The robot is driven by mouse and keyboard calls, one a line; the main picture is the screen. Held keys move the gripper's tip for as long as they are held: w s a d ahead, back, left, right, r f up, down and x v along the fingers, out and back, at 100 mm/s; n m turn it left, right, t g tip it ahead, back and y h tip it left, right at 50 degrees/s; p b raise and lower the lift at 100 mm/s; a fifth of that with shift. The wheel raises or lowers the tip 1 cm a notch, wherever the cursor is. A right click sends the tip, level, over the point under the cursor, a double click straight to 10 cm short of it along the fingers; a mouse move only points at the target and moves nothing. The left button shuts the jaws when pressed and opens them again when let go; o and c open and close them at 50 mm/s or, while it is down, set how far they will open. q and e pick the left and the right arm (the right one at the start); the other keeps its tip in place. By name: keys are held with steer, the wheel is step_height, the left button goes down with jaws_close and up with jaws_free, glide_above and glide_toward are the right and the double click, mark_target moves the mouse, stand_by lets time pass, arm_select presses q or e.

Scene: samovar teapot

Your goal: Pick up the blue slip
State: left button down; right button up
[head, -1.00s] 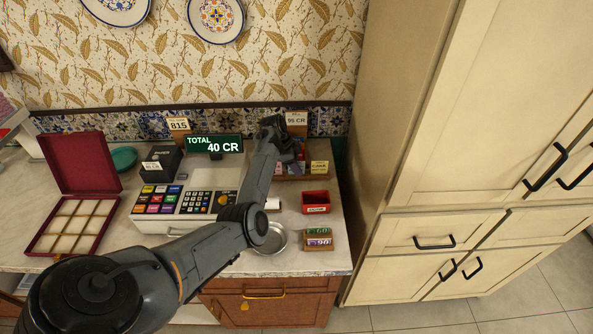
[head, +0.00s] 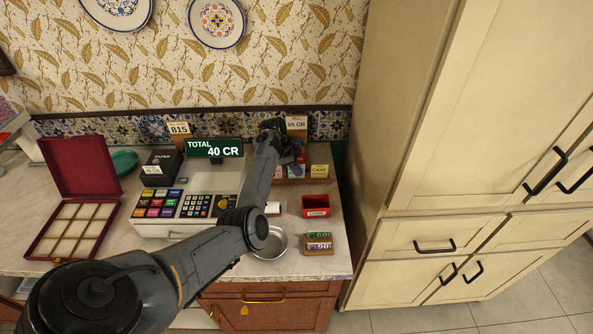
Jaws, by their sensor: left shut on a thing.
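A wooden rack (head: 296,180) with coloured slips stands at the back of the counter, right of the cash register. My left gripper (head: 290,155) is at this rack, in front of the slips, and much of it is hidden behind my own wrist. It is shut on a slip, taken to be the blue slip (head: 297,171), of which only a small blue patch shows just below the fingers. A pink slip shows beside it. My right gripper is not in view.
The cash register (head: 172,203), with a display reading 40 CR, stands left of my arm. A red bin (head: 316,205), a round metal dish (head: 271,244) and a holder with green and purple slips (head: 318,243) are to the right. An open compartment box (head: 72,228) lies at left.

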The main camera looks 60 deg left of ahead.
arm_select(q)
steer(key=shift+r, duration=0.45)
step_height(320, 180, up, 3)
steer(key=shift+f, duration=0.2)
steer(key=w+d+r+p, duration=0.1)
steer(key=d+r+p, duration=0.6)
steer(key=d+r, duration=0.4)
steer(key=shift+w+d+r+p, duration=0.3)
steer(key=shift+r+p, duration=0.1)
steer(key=shift+r, duration=0.1)
